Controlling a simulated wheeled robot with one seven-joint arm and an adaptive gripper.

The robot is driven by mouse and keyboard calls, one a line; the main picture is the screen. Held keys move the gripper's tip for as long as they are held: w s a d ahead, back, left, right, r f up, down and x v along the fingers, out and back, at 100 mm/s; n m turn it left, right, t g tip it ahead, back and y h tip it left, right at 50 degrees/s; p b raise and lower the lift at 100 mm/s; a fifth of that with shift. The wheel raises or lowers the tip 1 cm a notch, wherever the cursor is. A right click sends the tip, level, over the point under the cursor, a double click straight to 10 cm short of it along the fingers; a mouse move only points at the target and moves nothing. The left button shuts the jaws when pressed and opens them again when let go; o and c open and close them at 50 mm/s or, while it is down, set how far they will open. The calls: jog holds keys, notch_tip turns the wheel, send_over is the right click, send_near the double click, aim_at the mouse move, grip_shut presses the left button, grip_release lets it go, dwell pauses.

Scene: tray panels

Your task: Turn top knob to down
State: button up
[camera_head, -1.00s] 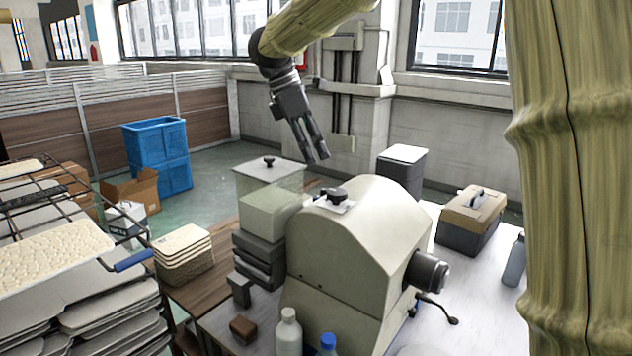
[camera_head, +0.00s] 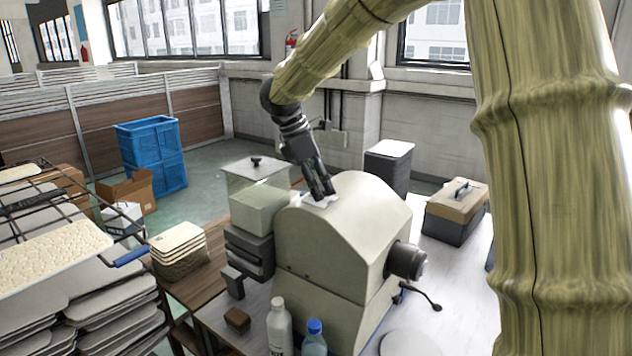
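The machine (camera_head: 345,230) is a cream-coloured housing with a rounded top, standing on the table. Its top knob sits on a light plate (camera_head: 318,203) on the upper left of the housing. My gripper (camera_head: 322,193) is down at that spot, pointing downward, and its dark fingers cover the knob. I cannot tell whether the fingers touch or grip the knob, or which way the knob points. A second dark knob (camera_head: 405,261) sticks out of the machine's right side.
A clear-lidded bin (camera_head: 255,175) stands left of the machine. Two bottles (camera_head: 279,325) stand in front. A lever (camera_head: 428,299) projects at the lower right. A toolbox (camera_head: 456,211) and a grey bin (camera_head: 388,166) stand behind right. Stacked trays (camera_head: 95,320) fill the left.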

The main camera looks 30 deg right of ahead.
jog(key=shift+s+d+r, duration=0.1)
jog(key=shift+s+r, duration=0.1)
jog(key=shift+s, duration=0.1)
jog(key=shift+w+f, duration=0.5)
jog(key=shift+w, duration=0.25)
jog(key=c, duration=0.4)
jog(key=shift+w+a+f, duration=0.1)
jog(key=shift+w+a, duration=0.1)
jog(key=shift+w, duration=0.1)
jog(key=c, duration=0.3)
jog(key=shift+s+r, duration=0.2)
jog(key=shift+s, duration=0.1)
jog(key=c, duration=0.3)
jog(key=shift+s+r, duration=0.1)
jog(key=shift+c, duration=0.2)
